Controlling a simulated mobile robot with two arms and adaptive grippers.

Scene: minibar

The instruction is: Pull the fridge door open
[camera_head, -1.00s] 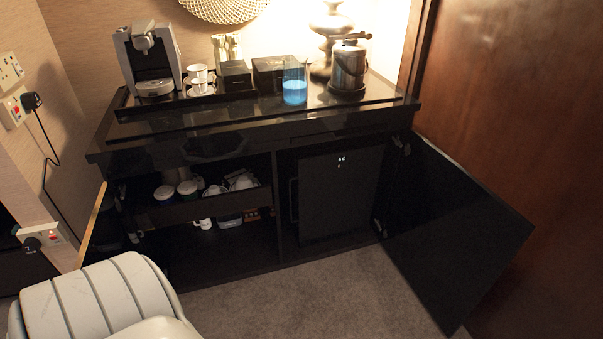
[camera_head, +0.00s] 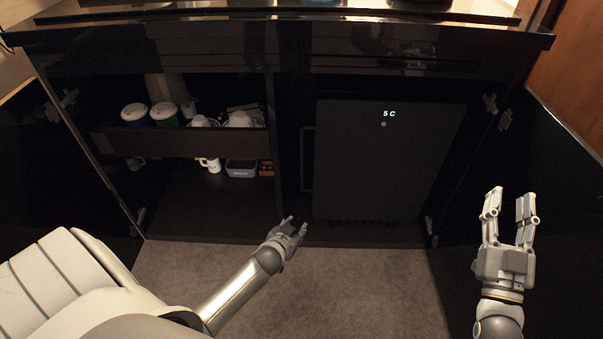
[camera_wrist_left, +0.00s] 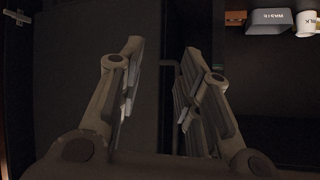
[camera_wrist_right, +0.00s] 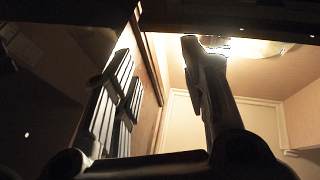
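The fridge door (camera_head: 390,165) is a dark, closed panel in the right half of the cabinet, with a lit "5 C" display near its top. Its upright black bar handle (camera_head: 307,160) is on its left edge. My left gripper (camera_head: 296,225) is below and in front of the handle, apart from it. In the left wrist view my left gripper (camera_wrist_left: 163,52) is open and empty, and the handle (camera_wrist_left: 177,100) shows beyond, between the fingers. My right gripper (camera_head: 510,200) is open and empty, pointing up in front of the right cabinet door; its open fingers also show in the right wrist view (camera_wrist_right: 158,55).
The right cabinet door (camera_head: 545,150) and left cabinet door (camera_head: 65,180) stand open. A drawer (camera_head: 190,145) with cups and lidded containers is left of the fridge. A mug (camera_head: 210,164) and small boxes sit below it. The carpet (camera_head: 340,285) in front is clear.

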